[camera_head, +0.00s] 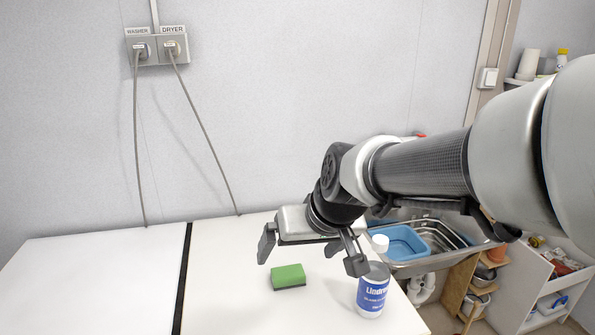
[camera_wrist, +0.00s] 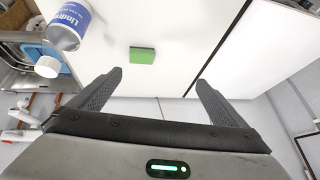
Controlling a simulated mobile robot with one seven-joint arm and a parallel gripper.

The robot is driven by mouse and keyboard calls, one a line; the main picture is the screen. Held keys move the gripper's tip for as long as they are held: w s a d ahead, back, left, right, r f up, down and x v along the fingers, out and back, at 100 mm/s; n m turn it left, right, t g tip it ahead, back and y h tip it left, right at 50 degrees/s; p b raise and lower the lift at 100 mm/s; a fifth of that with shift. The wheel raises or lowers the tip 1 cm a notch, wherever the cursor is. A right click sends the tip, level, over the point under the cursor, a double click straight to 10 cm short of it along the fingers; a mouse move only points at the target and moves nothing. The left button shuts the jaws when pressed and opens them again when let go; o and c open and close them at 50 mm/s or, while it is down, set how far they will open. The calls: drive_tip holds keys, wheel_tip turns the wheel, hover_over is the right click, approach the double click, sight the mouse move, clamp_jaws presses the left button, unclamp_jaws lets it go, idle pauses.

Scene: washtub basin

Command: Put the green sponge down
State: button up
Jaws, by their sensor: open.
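The green sponge (camera_head: 288,276) lies flat on the white top, with a dark layer along its lower edge. It also shows in the wrist view (camera_wrist: 142,55), beyond the fingertips and between their lines. My gripper (camera_head: 312,258) is above the white surface, over and slightly behind the sponge in the head view. Its two fingers are spread wide with nothing between them, and they are apart from the sponge. In the wrist view my gripper (camera_wrist: 158,76) is likewise open and empty.
A white bottle with a blue label (camera_head: 372,292) stands right of the sponge. A sink with a blue basin (camera_head: 399,243) is farther right. A black seam (camera_head: 183,280) divides the white tops (camera_head: 90,285); the left one is clear. Two cords hang from wall outlets (camera_head: 156,50).

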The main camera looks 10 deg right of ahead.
drive_tip(key=h+b, duration=0.2)
approach(288, 271)
drive_tip(key=b+x, duration=0.4)
drive_tip(key=b, duration=0.1)
drive_tip(key=shift+d+f+b, duration=0.2)
drive_tip(key=shift+b, duration=0.1)
drive_tip(key=shift+b+x, duration=0.9)
drive_tip(key=shift+x, duration=2)
drive_tip(key=shift+a, duration=0.2)
drive_tip(key=shift+c, duration=0.3)
drive_tip(key=c, duration=1.1)
drive_tip(key=shift+c, duration=0.2)
drive_tip(key=shift+r, duration=0.15)
